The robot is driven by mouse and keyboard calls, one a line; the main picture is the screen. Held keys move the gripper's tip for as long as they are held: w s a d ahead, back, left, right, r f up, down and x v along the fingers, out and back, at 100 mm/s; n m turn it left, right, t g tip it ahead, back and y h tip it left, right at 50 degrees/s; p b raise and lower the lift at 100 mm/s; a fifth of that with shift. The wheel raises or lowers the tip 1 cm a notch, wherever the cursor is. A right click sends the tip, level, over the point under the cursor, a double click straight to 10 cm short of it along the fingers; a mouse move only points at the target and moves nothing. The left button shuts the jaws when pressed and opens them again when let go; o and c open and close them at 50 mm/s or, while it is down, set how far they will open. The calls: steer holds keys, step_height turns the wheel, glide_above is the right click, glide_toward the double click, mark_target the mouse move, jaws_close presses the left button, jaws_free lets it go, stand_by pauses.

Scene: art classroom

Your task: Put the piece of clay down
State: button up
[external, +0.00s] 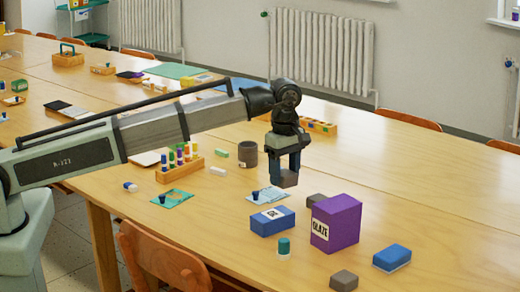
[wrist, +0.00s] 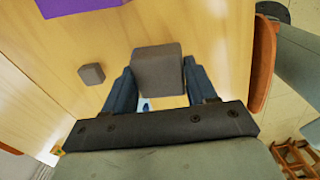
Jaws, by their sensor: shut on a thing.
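My gripper (external: 285,173) points down above the table. It is shut on a grey-brown piece of clay (external: 289,179), a small block, which hangs in the air over the table. In the wrist view the clay (wrist: 158,70) sits between the two dark blue fingers of my gripper (wrist: 159,82). Two similar grey-brown blocks rest on the table: one (external: 316,200) is partly hidden behind the purple box, the other (external: 343,281) lies near the bottom edge. One such block also shows in the wrist view (wrist: 92,74).
The purple GLAZE box (external: 335,223) stands right of my gripper, with a blue box (external: 272,221) below it and another blue block (external: 392,258) at the right. A dark cup (external: 248,154) and a pen rack (external: 180,167) stand to the left.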

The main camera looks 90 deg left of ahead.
steer(key=w+d+r, duration=0.3)
steer(key=w+d, duration=0.1)
steer(key=w, duration=0.3)
step_height(320, 180, up, 3)
steer(key=n, duration=0.2)
glide_above(338, 203)
steer(key=shift+s+d+r+t+y, duration=0.1)
steer(key=shift+s+d+t+y, duration=0.1)
steer(key=shift+t+y, duration=0.1)
steer(key=shift+w+f, duration=0.1)
steer(key=shift+f, duration=4.85)
steer(key=o, duration=1.3)
steer(key=shift+f, duration=0.1)
steer(key=shift+c, duration=0.2)
step_height(338, 203, up, 12)
steer(key=shift+s+d, duration=0.3)
steer(key=shift+s, duration=0.05)
